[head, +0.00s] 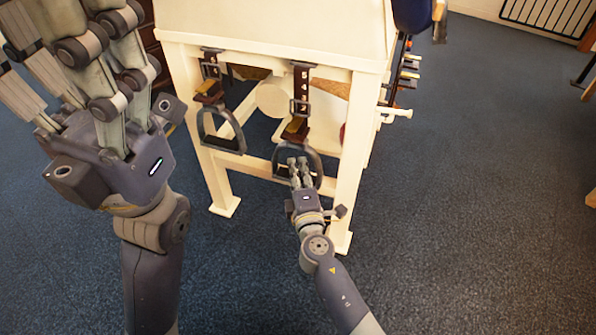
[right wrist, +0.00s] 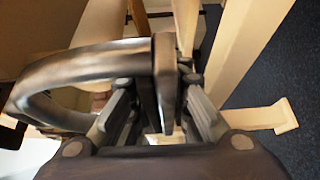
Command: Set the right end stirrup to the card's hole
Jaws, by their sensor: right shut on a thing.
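The right end stirrup (head: 315,162) is a dark metal loop hanging below a strap (head: 303,85) that bears white numerals, the 5 and 4 legible. A buckle and a brown block show on that strap. In the right wrist view the stirrup's curved bar (right wrist: 85,72) runs into the jaws (right wrist: 160,115). A second stirrup (head: 222,142) hangs on the left strap, clear of the grippers. My left gripper (head: 85,55) is large at the upper left; its fingertips are partly cut off. I cannot make out the card.
The cream wooden stand (head: 352,165) has legs and a crossbar close around the right stirrup. Pegs (head: 397,113) and a blue thing (head: 412,14) project at its right. Open blue carpet (head: 470,200) lies to the right.

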